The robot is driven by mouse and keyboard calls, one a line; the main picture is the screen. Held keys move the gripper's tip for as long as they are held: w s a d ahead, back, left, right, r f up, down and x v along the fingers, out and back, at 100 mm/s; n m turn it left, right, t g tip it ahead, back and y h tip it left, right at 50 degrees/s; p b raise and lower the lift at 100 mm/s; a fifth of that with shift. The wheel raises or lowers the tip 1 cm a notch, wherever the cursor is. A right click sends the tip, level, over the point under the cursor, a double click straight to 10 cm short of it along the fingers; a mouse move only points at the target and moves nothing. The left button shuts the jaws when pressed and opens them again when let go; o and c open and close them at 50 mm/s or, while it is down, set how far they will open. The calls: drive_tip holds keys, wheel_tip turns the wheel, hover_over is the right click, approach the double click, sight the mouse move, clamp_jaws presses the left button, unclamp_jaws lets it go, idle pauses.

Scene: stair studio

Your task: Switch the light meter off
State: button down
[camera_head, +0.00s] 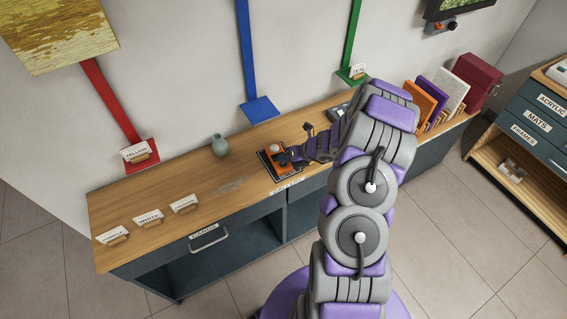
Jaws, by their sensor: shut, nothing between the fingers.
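The light meter appears to be the small orange device with a round white dome (275,149) on a dark mat (265,164) on the wooden counter. My gripper (287,157) is shut and empty, low over the counter at the right side of the orange device. It overlaps part of the device, so I cannot tell whether they touch. The switch and its position are too small to make out.
A grey-green vase (220,146) stands to the left on the counter (160,192). Cards reading WHITE (149,217) and YELLOW (136,152) stand in holders. Upright panels (452,91) stand at the right.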

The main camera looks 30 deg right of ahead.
sight(286, 164)
drive_tip(key=shift+r, duration=0.15)
wheel_tip(286, 164, up, 6)
drive_tip(key=p, duration=0.6)
